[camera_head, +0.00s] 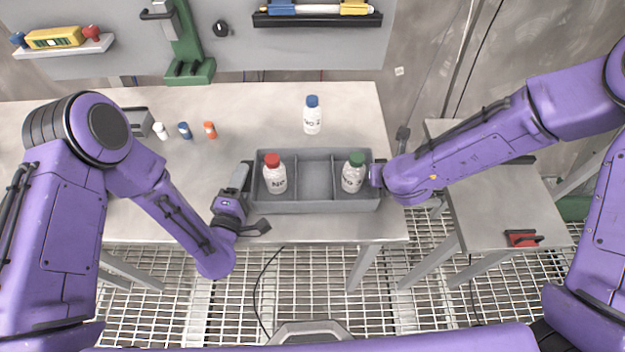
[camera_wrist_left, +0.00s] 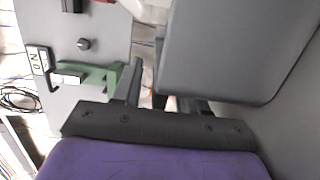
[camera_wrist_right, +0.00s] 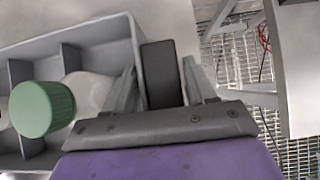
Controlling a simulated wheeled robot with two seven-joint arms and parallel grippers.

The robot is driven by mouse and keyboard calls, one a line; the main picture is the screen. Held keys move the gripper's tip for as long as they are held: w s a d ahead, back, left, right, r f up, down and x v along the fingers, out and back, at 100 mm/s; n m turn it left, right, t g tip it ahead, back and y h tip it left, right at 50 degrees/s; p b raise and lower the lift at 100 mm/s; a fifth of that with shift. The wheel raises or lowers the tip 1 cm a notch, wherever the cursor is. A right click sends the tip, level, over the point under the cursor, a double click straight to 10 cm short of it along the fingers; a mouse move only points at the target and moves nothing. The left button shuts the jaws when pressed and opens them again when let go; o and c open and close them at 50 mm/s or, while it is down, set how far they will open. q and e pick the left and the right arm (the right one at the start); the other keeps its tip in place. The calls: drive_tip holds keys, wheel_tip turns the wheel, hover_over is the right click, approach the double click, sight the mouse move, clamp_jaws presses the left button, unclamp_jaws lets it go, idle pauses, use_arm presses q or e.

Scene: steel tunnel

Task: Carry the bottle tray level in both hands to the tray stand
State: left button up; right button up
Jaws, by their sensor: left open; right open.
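The grey bottle tray (camera_head: 315,207) lies on the workbench, with three compartments. A red-capped bottle (camera_head: 275,175) stands in its left compartment and a green-capped bottle (camera_head: 353,174) in its right one; the middle one is empty. A blue-capped bottle (camera_head: 312,115) stands on the bench behind the tray. My left gripper (camera_head: 248,200) is open at the tray's left end; in the left wrist view the tray's grey wall (camera_wrist_left: 230,50) is close. My right gripper (camera_wrist_right: 160,85) is open, its fingers either side of the tray's dark end handle (camera_wrist_right: 161,75). I cannot tell contact.
A lower side table (camera_head: 490,205), possibly the tray stand, is at the right, with a red object (camera_head: 522,238) near its front edge and clear space behind. A green fixture (camera_head: 188,70) is at the back.

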use_arm(q)
drive_tip(key=shift+w+d, duration=0.2)
drive_tip(key=shift+w, duration=0.2)
use_arm(e)
drive_tip(key=shift+w+f, duration=0.25)
drive_tip(key=shift+f, duration=0.1)
use_arm(q)
drive_tip(key=shift+c, duration=0.3)
use_arm(e)
drive_tip(key=shift+c, duration=0.3)
use_arm(q)
drive_tip(key=c, duration=0.6)
use_arm(e)
drive_tip(key=c, duration=0.5)
use_arm(q)
clamp_jaws()
use_arm(e)
drive_tip(key=c, duration=0.5)
use_arm(q)
drive_tip(key=shift+r, duration=0.1)
use_arm(e)
drive_tip(key=shift+o, duration=0.2)
drive_tip(key=shift+r, duration=0.1)
